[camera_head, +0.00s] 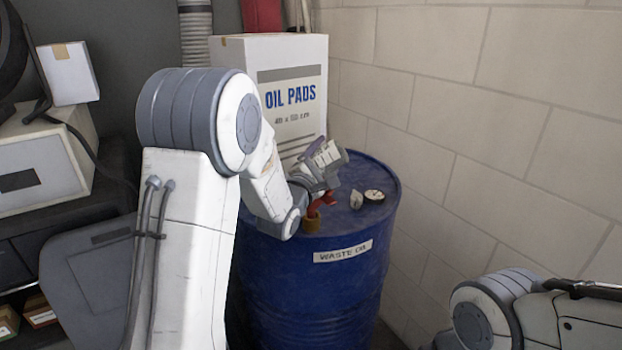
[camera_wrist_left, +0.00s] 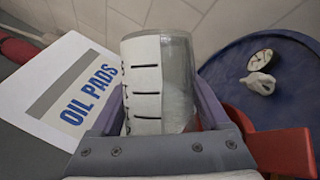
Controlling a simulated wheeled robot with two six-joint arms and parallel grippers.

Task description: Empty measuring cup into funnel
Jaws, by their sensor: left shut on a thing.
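My left gripper (camera_wrist_left: 160,112) is shut on a clear measuring cup (camera_wrist_left: 160,75) with a white strip and black graduation marks. In the head view the measuring cup (camera_head: 331,154) is tilted above the blue drum, beside the oil pads box. Whether liquid is in it I cannot tell. A red part (camera_head: 327,201), perhaps the funnel, shows just below my left gripper (camera_head: 318,170) on the drum top, mostly hidden. Red parts (camera_wrist_left: 285,152) also show at the right of the left wrist view, beside and behind the gripper. My right gripper is out of view.
The blue waste oil drum (camera_head: 350,260) stands against the block wall. The white oil pads box (camera_head: 290,75) stands close behind my left arm.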

